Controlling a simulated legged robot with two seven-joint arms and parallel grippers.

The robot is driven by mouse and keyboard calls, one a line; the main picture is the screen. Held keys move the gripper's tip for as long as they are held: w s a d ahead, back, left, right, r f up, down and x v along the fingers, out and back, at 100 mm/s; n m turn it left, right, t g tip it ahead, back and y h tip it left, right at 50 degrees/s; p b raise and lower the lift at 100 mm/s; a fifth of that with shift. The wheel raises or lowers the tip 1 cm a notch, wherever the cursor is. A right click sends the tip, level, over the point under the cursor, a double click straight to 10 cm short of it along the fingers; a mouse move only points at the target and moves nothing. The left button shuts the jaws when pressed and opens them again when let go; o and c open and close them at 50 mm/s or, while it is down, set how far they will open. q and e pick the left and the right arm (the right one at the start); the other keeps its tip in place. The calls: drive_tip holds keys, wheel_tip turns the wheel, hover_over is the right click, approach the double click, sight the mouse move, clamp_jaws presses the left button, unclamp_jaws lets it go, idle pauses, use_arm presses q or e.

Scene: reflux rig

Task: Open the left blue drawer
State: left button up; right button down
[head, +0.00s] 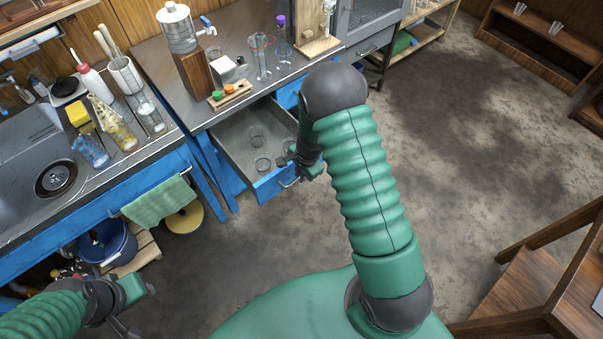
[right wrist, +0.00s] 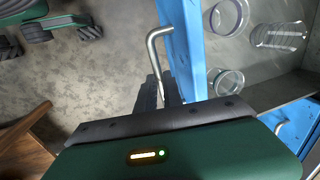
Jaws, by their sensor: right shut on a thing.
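The left blue drawer (head: 268,189) is pulled well out from under the bench, and its grey inside shows glassware. Its metal handle (head: 290,184) is on the blue front. My right gripper (head: 291,163) is at this handle. In the right wrist view the dark fingers (right wrist: 160,92) are shut on the lower part of the bent handle (right wrist: 154,45), beside the blue drawer front (right wrist: 183,45). My left gripper (head: 136,306) is at the lower left, away from the drawer, with its fingers apart and nothing between them.
Glass beakers (head: 262,164) stand in the drawer; a glass vessel (right wrist: 278,36) there lies on its side in the wrist view. The bench (head: 160,62) above carries a dispenser and glassware. A wooden piece of furniture (head: 545,285) stands at right. Floor before the drawer is clear.

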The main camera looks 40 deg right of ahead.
drive_tip(key=shift+d, duration=0.2)
drive_tip(key=c, duration=1.8)
unclamp_jaws()
drive_tip(key=shift+o, duration=0.2)
drive_tip(key=s+r+p, duration=0.3)
drive_tip(key=r+p, duration=0.1)
drive_tip(key=r, duration=1.2)
drive_tip(key=shift+r+p, duration=0.25)
drive_tip(key=shift+p, duration=0.15)
